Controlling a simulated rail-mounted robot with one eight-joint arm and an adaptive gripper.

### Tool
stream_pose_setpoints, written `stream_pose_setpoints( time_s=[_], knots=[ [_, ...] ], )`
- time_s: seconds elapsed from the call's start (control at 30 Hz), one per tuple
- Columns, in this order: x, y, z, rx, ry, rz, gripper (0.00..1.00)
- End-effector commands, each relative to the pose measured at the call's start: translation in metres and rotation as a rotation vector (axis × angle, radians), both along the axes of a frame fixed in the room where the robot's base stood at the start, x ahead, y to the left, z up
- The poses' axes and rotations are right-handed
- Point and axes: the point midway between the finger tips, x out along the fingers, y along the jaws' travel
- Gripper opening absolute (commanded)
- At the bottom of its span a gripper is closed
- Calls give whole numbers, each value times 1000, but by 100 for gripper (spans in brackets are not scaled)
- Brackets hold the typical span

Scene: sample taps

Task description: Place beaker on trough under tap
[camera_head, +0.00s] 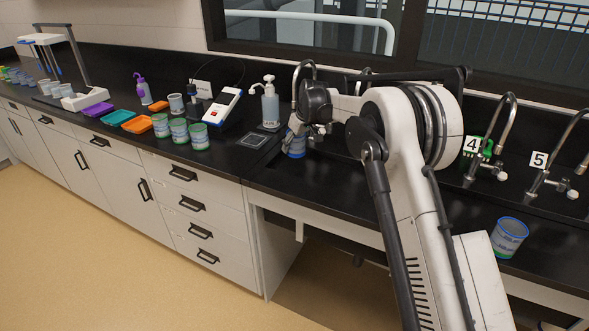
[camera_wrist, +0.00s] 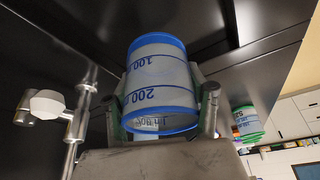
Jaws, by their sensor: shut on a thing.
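My gripper (camera_head: 303,133) is at the counter's sink area, left of my arm in the head view. It is shut on a blue-rimmed beaker (camera_head: 297,147), which shows just below the fingers. In the wrist view the beaker (camera_wrist: 160,85) sits between the two fingers (camera_wrist: 160,108), with 100 and 200 marks upside down. A curved tap (camera_head: 303,68) rises behind my gripper, and a tap with a white knob (camera_wrist: 47,104) is at the left of the wrist view. The trough under the beaker is mostly hidden by my arm, and I cannot tell whether the beaker touches it.
Taps marked 4 (camera_head: 471,146) and 5 (camera_head: 538,160) stand at the right. Another blue-rimmed beaker (camera_head: 509,238) stands near the front right edge. A soap bottle (camera_head: 270,105), a white meter (camera_head: 222,106) and several green-banded beakers (camera_head: 198,136) are to the left.

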Motion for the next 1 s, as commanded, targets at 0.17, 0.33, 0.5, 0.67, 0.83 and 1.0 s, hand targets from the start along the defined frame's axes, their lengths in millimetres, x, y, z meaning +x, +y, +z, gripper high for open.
stream_pose_setpoints(
  time_s=[0.17,0.33,0.5,0.67,0.83,1.0],
  knots=[
    [3,7,-3,0,-1,18,30],
    [3,7,-19,0,-2,19,30],
    [3,7,-42,0,-1,18,30],
    [3,7,-51,0,-1,18,30],
    [3,7,-51,0,-1,17,30],
    [3,7,-54,0,-1,17,52]
  ],
)
